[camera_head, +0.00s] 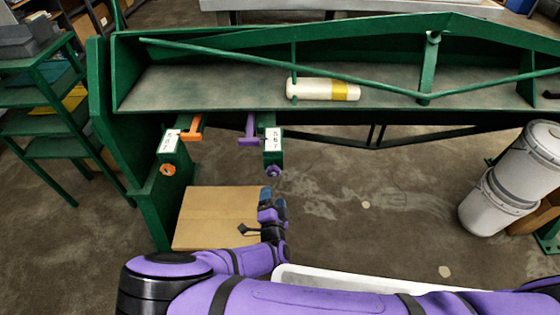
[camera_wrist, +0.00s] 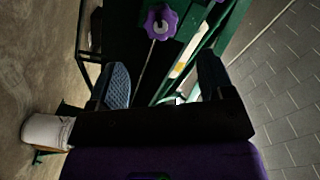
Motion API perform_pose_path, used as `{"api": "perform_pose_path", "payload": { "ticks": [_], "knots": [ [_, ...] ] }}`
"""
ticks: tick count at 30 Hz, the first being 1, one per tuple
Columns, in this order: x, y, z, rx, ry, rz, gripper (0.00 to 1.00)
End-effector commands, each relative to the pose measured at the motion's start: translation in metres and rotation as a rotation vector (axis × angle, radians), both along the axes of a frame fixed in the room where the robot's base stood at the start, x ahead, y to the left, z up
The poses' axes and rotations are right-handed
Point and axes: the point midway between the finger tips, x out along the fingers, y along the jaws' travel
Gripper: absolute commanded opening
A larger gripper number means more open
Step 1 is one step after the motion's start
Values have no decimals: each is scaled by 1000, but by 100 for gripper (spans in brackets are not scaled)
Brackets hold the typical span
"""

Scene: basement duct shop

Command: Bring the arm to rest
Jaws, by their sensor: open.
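My purple arm reaches in from the lower right of the head view. My gripper (camera_head: 266,194) points up toward the green bench, just below a purple knob (camera_head: 273,171). In the wrist view my gripper (camera_wrist: 164,78) has its two blue-padded fingers spread wide with nothing between them. The purple knob also shows in the wrist view (camera_wrist: 160,22), beyond the fingers and apart from them. From the head view I cannot tell the exact gap to it.
The green bench (camera_head: 220,88) holds a white cylinder with a yellow band (camera_head: 312,89). An orange knob (camera_head: 168,169) and orange handle (camera_head: 190,132) are left of a purple handle (camera_head: 249,128). A cardboard box (camera_head: 210,220) is below.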

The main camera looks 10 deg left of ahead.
Motion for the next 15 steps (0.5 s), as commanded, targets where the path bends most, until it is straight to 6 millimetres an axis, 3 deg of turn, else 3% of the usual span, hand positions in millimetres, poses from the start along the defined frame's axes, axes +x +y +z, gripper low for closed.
{"api": "perform_pose_path", "payload": {
  "ticks": [8, 11, 15],
  "knots": [
    [5, -2, 8, 36, 4, -31, 75],
    [14, -9, 26, 126, 14, -106, 75],
    [35, -29, 66, 332, 23, -276, 75]
  ]
}}
